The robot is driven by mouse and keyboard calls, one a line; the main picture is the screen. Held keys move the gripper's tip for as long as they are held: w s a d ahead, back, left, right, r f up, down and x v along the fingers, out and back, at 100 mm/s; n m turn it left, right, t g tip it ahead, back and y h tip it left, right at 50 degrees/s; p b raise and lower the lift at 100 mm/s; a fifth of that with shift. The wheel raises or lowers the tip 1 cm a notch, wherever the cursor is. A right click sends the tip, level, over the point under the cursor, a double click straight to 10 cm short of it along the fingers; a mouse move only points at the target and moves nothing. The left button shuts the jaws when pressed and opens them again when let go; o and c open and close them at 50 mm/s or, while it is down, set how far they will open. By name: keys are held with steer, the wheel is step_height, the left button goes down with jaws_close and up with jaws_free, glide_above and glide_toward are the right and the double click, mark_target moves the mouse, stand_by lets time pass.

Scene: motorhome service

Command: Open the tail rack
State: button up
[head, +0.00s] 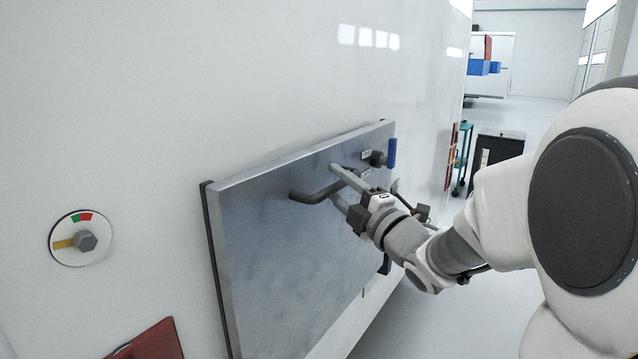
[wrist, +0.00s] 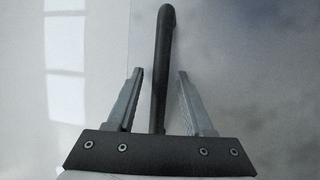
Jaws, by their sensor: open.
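The tail rack (head: 285,235) is a grey metal panel standing slightly proud of the white vehicle wall. A dark bent handle (head: 315,193) sticks out from its upper part. My gripper (head: 337,184) is open at the handle, with one finger on each side of it. In the wrist view the dark handle bar (wrist: 162,60) runs between the two open fingers of my gripper (wrist: 160,75), with a gap on both sides. The handle's far end on the panel is partly hidden by my gripper in the head view.
A round dial with a hex knob (head: 85,241) is on the wall at left, its pointer on yellow. A dark knob (head: 378,158) and a blue tab (head: 392,153) are at the rack's upper right corner. A red panel (head: 150,342) sits low left. A dark cabinet (head: 497,150) stands behind.

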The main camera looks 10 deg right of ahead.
jaws_close()
stand_by(1.4)
